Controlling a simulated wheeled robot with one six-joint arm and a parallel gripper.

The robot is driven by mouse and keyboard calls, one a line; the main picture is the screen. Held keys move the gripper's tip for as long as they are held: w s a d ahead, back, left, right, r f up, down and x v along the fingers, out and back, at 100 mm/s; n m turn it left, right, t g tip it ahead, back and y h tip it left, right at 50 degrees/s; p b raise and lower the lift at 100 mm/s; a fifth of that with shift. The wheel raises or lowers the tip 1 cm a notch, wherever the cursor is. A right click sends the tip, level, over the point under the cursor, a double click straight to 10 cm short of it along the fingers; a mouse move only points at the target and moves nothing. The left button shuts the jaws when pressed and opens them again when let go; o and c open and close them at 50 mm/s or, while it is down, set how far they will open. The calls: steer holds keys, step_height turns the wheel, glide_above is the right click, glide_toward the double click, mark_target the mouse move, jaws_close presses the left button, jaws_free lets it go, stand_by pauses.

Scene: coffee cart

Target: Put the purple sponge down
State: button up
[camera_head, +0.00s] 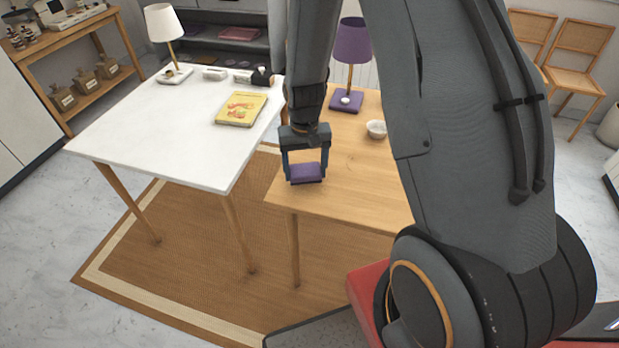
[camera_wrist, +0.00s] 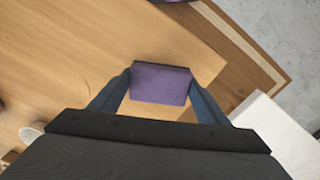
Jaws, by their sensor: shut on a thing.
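The purple sponge (camera_head: 307,173) is a small block between the two fingers of my gripper (camera_head: 305,168) in the head view. My gripper is shut on it, with a finger at each end. The sponge is at the near left corner of the wooden table (camera_head: 345,195). In the wrist view the sponge (camera_wrist: 160,83) sits between the blue-grey fingertips of my gripper (camera_wrist: 160,88), with the wooden table top (camera_wrist: 70,60) beneath. I cannot tell whether the sponge touches the table.
A white table (camera_head: 165,135) stands to the left with a yellow book (camera_head: 240,108) on it. On the wooden table are a white bowl (camera_head: 377,129) and a purple lamp (camera_head: 353,45) farther back. The wood around the sponge is clear, but the table edge is close.

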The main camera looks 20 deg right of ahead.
mark_target(301, 171)
steer(key=m, duration=0.2)
steer(key=w+r+m+b, duration=0.1)
steer(key=m, duration=0.3)
steer(key=shift+w+a+r, duration=0.15)
steer(key=shift+r, duration=0.2)
steer(key=m, duration=0.2)
steer(key=r+m+b, duration=0.1)
steer(key=m, duration=0.1)
steer(key=w+m+b, duration=0.1)
steer(key=m, duration=0.1)
steer(key=shift+r+m, duration=0.3)
steer(key=shift+r, duration=0.1)
steer(key=m, duration=0.2)
steer(key=r+m, duration=0.1)
steer(key=m, duration=0.1)
steer(key=m+b, duration=0.1)
steer(key=m, duration=0.1)
steer(key=shift+w+r, duration=0.25)
steer(key=shift+r, duration=0.15)
steer(key=m, duration=0.2)
steer(key=r+m+b, duration=0.1)
steer(key=m, duration=0.1)
steer(key=shift+w, duration=0.1)
step_height(301, 171, down, 10)
steer(key=shift+r+p, duration=0.15)
steer(key=shift+p, duration=0.75)
steer(key=shift+f, duration=0.2)
steer(key=o, duration=1.2)
steer(key=shift+r, duration=0.1)
